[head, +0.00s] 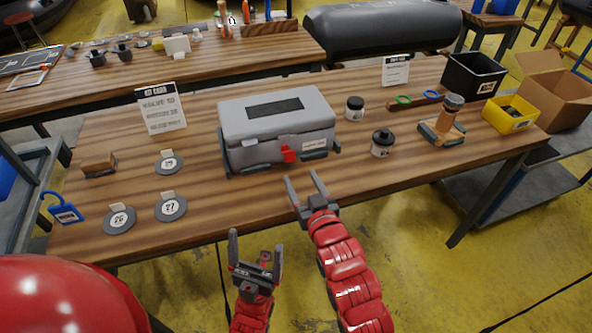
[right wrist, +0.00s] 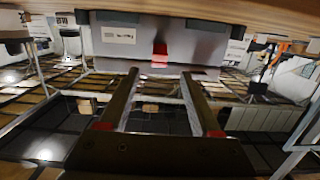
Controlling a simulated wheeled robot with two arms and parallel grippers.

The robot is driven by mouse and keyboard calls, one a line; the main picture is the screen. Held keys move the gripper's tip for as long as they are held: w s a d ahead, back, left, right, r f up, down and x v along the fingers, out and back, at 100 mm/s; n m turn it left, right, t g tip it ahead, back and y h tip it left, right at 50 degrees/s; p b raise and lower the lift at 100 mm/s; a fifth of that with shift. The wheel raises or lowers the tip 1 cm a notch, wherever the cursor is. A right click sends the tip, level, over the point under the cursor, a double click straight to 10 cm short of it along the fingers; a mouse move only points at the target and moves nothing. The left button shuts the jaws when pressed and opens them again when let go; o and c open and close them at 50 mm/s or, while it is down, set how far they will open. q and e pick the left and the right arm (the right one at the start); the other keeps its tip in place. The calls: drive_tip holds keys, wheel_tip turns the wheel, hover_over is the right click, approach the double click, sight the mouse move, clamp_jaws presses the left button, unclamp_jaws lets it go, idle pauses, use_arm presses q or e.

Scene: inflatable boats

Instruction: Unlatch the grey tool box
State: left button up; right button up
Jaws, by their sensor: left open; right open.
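The grey tool box (head: 245,150) stands on the wooden table with its lid down. A red latch (head: 288,154) sits on its front face, beside a white label. My right gripper (head: 302,176) is open and empty, in front of the box near the table's front edge, its fingers pointing at the latch. In the right wrist view, which looks upside down, the box front (right wrist: 200,42) and the red latch (right wrist: 160,55) show beyond the two spread fingers (right wrist: 160,75). My left gripper (head: 255,242) is open and empty, lower and to the left, short of the table edge.
On the table (head: 230,195), round tags (head: 171,207) and a wooden block (head: 99,165) lie left of the box. Dark jars (head: 382,144), a yellow bin (head: 509,115) and a black bin (head: 472,75) stand right. The table strip before the box is clear.

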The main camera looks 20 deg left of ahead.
drive_tip(key=p+v, duration=0.7)
drive_tip(key=v, duration=0.4)
drive_tip(key=shift+f, duration=0.1)
